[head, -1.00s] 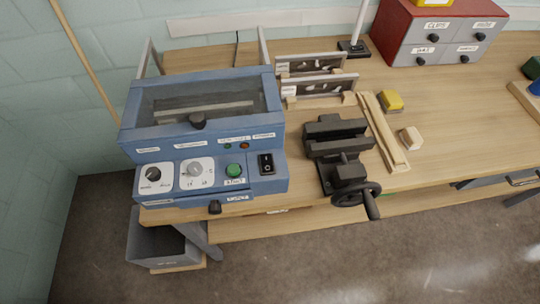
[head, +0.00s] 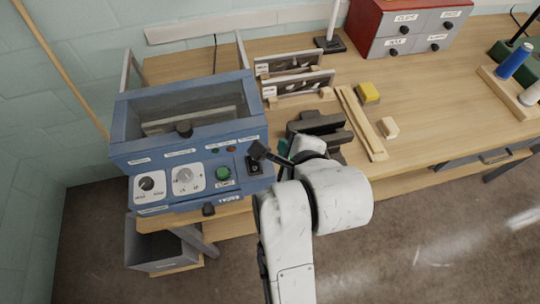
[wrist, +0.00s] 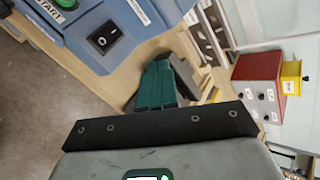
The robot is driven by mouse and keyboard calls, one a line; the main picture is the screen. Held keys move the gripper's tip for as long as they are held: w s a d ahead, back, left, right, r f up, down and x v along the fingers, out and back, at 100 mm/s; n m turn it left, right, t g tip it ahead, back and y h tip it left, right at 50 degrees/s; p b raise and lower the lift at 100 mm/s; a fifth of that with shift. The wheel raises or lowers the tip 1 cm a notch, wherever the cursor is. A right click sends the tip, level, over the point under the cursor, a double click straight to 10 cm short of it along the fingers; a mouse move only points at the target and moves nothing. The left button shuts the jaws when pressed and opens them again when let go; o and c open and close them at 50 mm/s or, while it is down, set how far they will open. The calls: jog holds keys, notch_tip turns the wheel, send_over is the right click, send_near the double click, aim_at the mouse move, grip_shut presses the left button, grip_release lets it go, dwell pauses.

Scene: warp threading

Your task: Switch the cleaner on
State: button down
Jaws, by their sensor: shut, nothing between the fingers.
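The cleaner is a blue bench machine (head: 140,157) with a clear-windowed lid, at the left of the bench in the head view. The switch also shows in the wrist view (wrist: 104,39), uncovered, at upper left. My gripper (head: 283,146) is right of the switch, apparently above the vise. Its teal fingers (wrist: 158,72) are shut and empty, apart from the switch in the wrist view. I cannot tell which way the rocker is pressed.
The panel also has two knobs and a green start button (head: 223,173). A dark vise (head: 318,124) stands behind my gripper, partly hidden by my arm. Wooden strips (head: 361,122), a yellow block (head: 368,92) and a red drawer cabinet (head: 370,15) are farther right.

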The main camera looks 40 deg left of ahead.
jog(key=s+a+r+m+y, duration=0.1)
jog(key=s+a, duration=0.2)
jog(key=a, duration=0.3)
jog(key=shift+r+m+g, duration=0.4)
jog(key=b, duration=0.6)
send_over(255, 164)
jog(key=f, duration=0.6)
jog(key=shift+s+d+f, duration=0.2)
jog(key=shift+s+f, duration=0.05)
jog(key=shift+f, duration=0.15)
jog(key=shift+w+a+f+b, duration=0.1)
jog(key=shift+w+f+b, duration=0.05)
jog(key=shift+f+b, duration=0.65)
jog(key=shift+f, duration=0.25)
jog(key=shift+f, duration=0.3)
jog(key=shift+a+f, duration=0.1)
jog(key=shift+f, duration=0.25)
dwell(0.4)
jog(key=shift+r, duration=0.1)
